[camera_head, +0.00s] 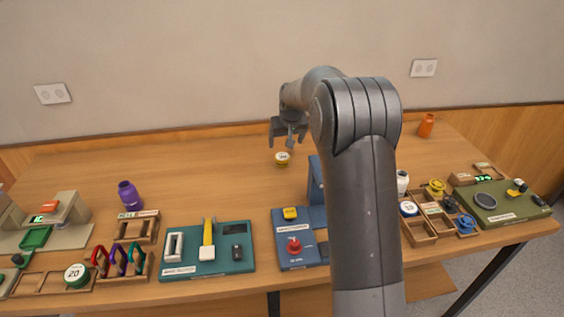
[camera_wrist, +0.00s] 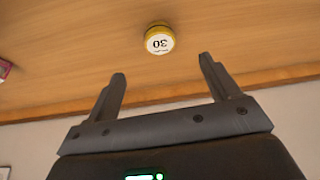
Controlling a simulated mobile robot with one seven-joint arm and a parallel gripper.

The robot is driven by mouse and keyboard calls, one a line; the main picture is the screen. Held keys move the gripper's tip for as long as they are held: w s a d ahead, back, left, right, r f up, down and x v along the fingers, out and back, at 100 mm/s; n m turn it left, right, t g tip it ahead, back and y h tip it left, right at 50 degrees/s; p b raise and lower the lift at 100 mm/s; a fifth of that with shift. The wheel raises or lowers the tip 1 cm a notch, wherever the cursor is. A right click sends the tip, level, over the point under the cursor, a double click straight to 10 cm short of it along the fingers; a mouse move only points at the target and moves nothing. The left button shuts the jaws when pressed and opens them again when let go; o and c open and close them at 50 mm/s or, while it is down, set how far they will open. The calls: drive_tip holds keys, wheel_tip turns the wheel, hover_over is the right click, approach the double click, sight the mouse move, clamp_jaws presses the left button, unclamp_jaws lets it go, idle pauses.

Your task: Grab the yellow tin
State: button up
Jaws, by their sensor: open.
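The yellow tin (camera_head: 282,159) is small and round with a white top and stands alone on the table toward the back. It also shows in the wrist view (camera_wrist: 159,40), where its white top reads 30, upside down. My gripper (camera_head: 289,143) is above the table, a little behind and above the tin in the head view. In the wrist view my gripper (camera_wrist: 163,70) has its two fingers wide apart and nothing between them. The tin lies beyond the fingertips, apart from them.
The wooden table (camera_head: 220,165) is clear around the tin. An orange bottle (camera_head: 426,125) stands at the back right.

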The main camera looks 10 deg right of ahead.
sight(282, 156)
drive_tip(key=x, duration=0.6)
drive_tip(key=w+x, duration=0.1)
drive_tip(key=x, duration=0.6)
drive_tip(key=shift+w, duration=0.1)
drive_tip(key=shift+c, duration=0.5)
drive_tip(key=c, duration=1)
